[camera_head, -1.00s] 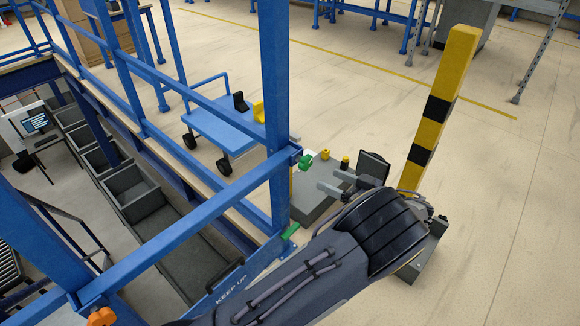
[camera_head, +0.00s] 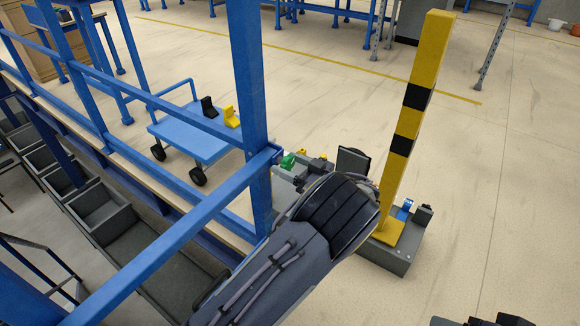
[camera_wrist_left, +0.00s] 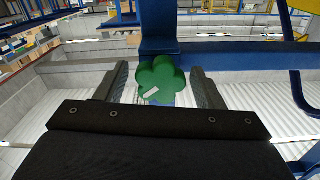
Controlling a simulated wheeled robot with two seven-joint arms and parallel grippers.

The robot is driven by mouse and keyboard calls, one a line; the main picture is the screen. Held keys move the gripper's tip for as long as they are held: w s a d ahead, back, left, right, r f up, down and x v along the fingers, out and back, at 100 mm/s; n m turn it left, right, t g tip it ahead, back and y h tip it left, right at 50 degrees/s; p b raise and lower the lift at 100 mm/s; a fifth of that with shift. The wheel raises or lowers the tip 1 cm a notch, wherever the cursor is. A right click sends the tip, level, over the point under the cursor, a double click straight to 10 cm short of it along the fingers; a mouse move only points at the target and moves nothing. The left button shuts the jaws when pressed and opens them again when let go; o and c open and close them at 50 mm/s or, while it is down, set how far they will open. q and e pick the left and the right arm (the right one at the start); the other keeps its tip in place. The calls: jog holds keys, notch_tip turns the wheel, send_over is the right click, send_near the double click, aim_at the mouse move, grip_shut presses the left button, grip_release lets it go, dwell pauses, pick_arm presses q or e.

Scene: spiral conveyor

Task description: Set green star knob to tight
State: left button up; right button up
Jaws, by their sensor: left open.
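The green star knob (camera_head: 288,160) is a lobed knob at the blue railing post, beside the end of a blue rail. It shows large in the left wrist view (camera_wrist_left: 160,76), with a short white mark on its face. My left gripper (camera_head: 304,171) is open at the knob, its fingers partly hidden by the wrist in the head view. In the left wrist view the knob sits between the two fingers, with a small gap on each side, and I see no clear contact. My right gripper does not show clearly.
The blue post (camera_head: 252,110) and rails run close to my left arm. A yellow-black post (camera_head: 412,125) stands to the right on a grey base. A blue cart (camera_head: 193,135) stands behind the railing. Open floor lies to the right.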

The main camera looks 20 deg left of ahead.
pick_arm(q)
jog(key=c, duration=1)
jog(key=shift+o, duration=0.2)
